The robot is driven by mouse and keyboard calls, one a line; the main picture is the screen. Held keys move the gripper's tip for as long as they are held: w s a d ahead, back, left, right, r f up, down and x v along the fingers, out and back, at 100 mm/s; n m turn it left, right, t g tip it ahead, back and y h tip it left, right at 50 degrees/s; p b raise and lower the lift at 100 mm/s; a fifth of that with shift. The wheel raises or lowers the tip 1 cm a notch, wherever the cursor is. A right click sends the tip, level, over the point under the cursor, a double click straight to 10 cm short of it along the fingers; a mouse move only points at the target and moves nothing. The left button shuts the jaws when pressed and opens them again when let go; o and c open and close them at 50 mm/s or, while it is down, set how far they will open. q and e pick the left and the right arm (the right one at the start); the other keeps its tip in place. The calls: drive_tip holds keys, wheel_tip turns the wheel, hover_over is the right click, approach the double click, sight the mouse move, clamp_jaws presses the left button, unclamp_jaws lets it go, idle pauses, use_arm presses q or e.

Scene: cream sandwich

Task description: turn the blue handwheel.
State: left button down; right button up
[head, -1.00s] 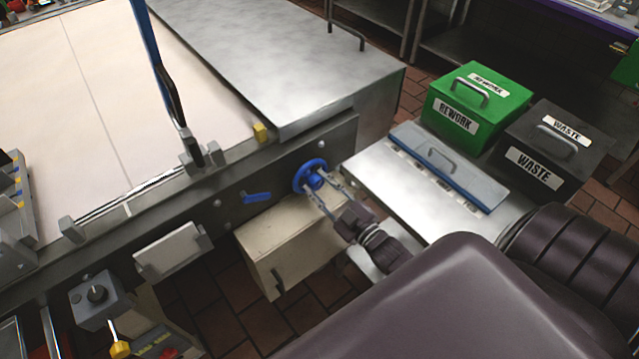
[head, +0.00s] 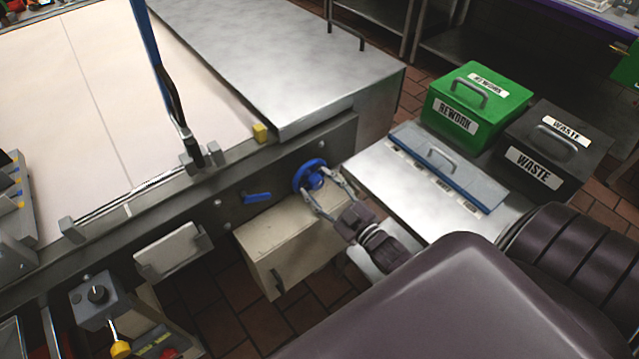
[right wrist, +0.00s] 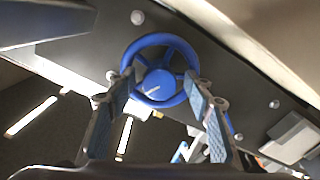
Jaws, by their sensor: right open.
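The blue handwheel (head: 309,175) is on the grey side panel of the machine, right of the middle of its front face. My right gripper (head: 318,187) is open, with its fingertips at the wheel. In the right wrist view the handwheel (right wrist: 160,40) shows its round rim, spokes and hub between the two open fingers of my right gripper (right wrist: 160,88). The fingertips overlap the lower rim at either side of the hub; I cannot tell whether they touch it. My left gripper is in neither view.
A blue lever (head: 257,197) sits left of the wheel on the same panel. A beige box (head: 290,240) is below the wheel.

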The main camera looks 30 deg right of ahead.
drive_tip(key=shift+s, duration=0.15)
drive_tip(key=s, duration=1.1)
drive_tip(key=shift+s+d, duration=0.4)
drive_tip(key=shift+d, duration=0.05)
drive_tip(key=w+n+b, duration=0.2)
drive_tip(key=w+n, duration=0.1)
drive_tip(key=n, duration=0.4)
drive_tip(key=w+n+b, duration=0.3)
drive_tip(key=w+n, duration=0.1)
drive_tip(key=n, duration=0.4)
drive_tip(key=w+n+b, duration=0.3)
drive_tip(key=w+n, duration=0.1)
drive_tip(key=n, duration=0.3)
drive_tip(key=shift+a+r, duration=0.15)
drive_tip(key=shift+a, duration=0.25)
drive_tip(key=shift+c, duration=0.6)
drive_tip(key=c, duration=1)
